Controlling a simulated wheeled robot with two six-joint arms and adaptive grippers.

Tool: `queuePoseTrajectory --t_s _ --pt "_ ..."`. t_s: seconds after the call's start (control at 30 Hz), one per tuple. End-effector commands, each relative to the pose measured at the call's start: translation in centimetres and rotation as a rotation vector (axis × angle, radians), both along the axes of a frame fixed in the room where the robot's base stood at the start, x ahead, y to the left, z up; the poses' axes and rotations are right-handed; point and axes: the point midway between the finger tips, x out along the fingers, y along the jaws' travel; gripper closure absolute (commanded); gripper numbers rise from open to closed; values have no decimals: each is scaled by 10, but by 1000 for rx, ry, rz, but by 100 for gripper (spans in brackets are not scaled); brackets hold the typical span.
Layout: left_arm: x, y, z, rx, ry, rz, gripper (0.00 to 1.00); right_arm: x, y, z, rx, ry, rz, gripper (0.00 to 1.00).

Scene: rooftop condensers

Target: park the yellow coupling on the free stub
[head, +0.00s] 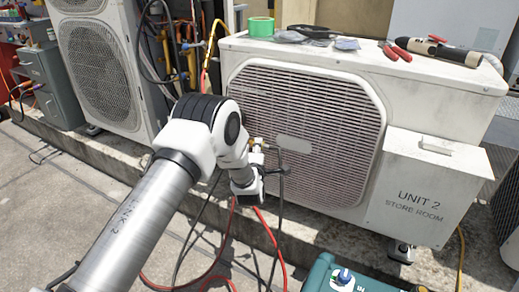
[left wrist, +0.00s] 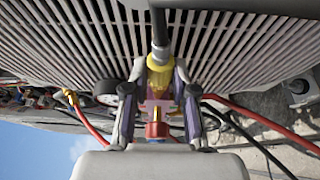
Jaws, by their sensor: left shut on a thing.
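My left gripper (head: 268,168) is in front of the lower left part of the unit 2 condenser grille, at the end of the white arm. In the left wrist view the gripper (left wrist: 160,72) is shut on the yellow coupling (left wrist: 158,82), with a finger on each side of it. A dark hose (left wrist: 159,30) leads from the coupling towards the grille. The free stub cannot be picked out; my arm hides much of the pipework in the head view. My right gripper is not in view.
The condenser (head: 450,92) carries green tape (head: 261,27), red-handled pliers (head: 396,51) and other tools on top. A box marked UNIT 2 (head: 420,200) is at its right. Red and black hoses hang below my gripper. A teal case (head: 322,275) stands at the bottom.

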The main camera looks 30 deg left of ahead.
Motion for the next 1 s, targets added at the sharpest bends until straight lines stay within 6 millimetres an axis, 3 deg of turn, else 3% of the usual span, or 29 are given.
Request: queuePoseTrajectory --t_s 1.0 --pt "0 6 0 0 -1 0 100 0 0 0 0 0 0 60"
